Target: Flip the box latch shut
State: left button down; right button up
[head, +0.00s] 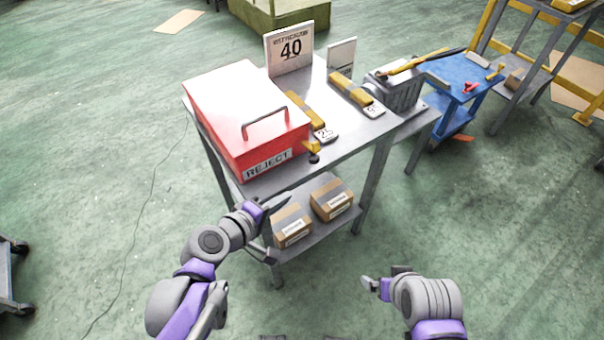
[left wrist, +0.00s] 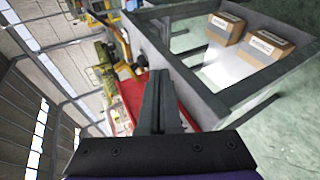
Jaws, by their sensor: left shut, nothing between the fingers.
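The red box (head: 235,120) has a "REJECT" label and a grey handle on its lid, and stands at the left of the grey table. Its yellow latch (head: 311,147), with a dark knob below, sits at the right end of the labelled front side. The latch's exact angle is too small to tell. My left gripper (head: 280,204) is shut and empty, apart from the box, below and left of the latch. In the left wrist view its fingers (left wrist: 157,100) partly cover the red box (left wrist: 132,98). My right gripper (head: 373,286) is low at the right, far from the box; its finger opening is unclear.
A blue cart (head: 460,75) stands behind right. The green floor in front is clear.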

aim_at(302, 170)
pick_arm(q)
jog(key=w+n+t+b, duration=0.1)
jog(key=w+n, duration=0.1)
jog(key=w+f+n+t, duration=0.1)
jog(key=w+n, duration=0.1)
jog(key=w+f+n+t+b, duration=0.1)
jog(key=w+n, duration=0.1)
jog(key=n, duration=0.1)
jog(key=shift+w+a+b, duration=0.1)
jog(key=shift+a+b, duration=0.15)
jog(key=shift+b, duration=0.1)
pick_arm(e)
notch_tip(302, 170, down, 4)
jog(key=shift+f, duration=0.25)
pick_arm(q)
jog(key=b+x, duration=0.1)
jog(key=x, duration=0.9)
jog(key=shift+b, duration=0.4)
pick_arm(e)
notch_tip(302, 170, down, 2)
jog(key=shift+w, duration=0.1)
